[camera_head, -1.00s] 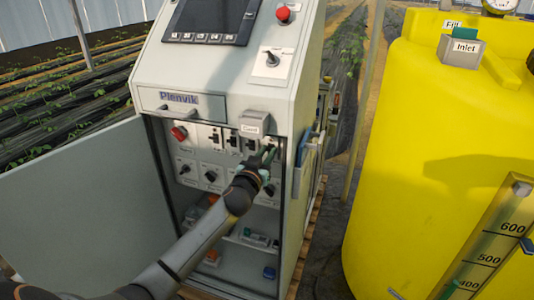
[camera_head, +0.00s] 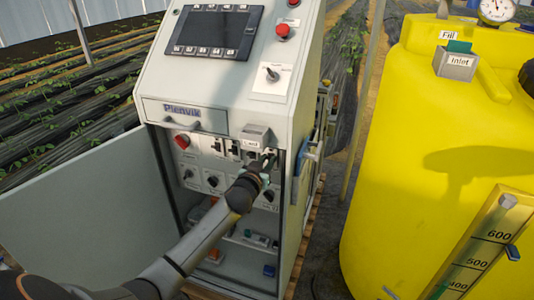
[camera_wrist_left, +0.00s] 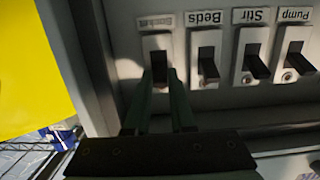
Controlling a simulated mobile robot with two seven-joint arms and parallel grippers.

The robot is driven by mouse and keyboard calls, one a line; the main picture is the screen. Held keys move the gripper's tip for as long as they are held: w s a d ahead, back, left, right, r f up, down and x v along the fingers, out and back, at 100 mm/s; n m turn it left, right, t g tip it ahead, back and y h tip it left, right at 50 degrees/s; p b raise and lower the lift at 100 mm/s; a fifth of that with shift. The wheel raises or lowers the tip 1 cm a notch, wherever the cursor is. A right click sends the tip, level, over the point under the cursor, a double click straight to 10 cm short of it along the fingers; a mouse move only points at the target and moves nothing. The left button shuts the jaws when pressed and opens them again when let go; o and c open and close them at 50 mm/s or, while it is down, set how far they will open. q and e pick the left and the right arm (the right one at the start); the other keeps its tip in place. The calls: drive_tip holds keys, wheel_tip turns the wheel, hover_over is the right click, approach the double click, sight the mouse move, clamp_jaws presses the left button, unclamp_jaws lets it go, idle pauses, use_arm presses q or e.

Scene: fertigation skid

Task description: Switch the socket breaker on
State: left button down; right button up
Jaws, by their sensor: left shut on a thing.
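The socket breaker (camera_wrist_left: 159,66) is the leftmost of a row of dark-levered breakers in the left wrist view, which is upside down. Its label is too blurred to read. My left gripper (camera_wrist_left: 159,82) has its two green fingers on either side of this breaker's dark lever and is shut on it. In the head view my left gripper (camera_head: 264,162) reaches into the open cabinet (camera_head: 215,101), at the right end of the breaker row, and covers this breaker. Whether the lever is up or down is hard to tell. My right gripper is not in view.
The Beds (camera_wrist_left: 208,62), Stir (camera_wrist_left: 252,58) and Pump (camera_wrist_left: 293,52) breakers sit close beside it. A card holder (camera_head: 254,135) juts out just above my gripper. The open cabinet door (camera_head: 85,215) stands left; a yellow tank (camera_head: 430,150) stands right.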

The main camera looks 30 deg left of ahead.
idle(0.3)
use_arm(q)
drive_tip(key=c, duration=0.8)
unclamp_jaws()
drive_tip(key=shift+o, duration=0.2)
drive_tip(key=v, duration=1.2)
drive_tip(key=shift+s+r, duration=0.15)
drive_tip(key=shift+s, duration=0.05)
drive_tip(key=shift+d, duration=0.15)
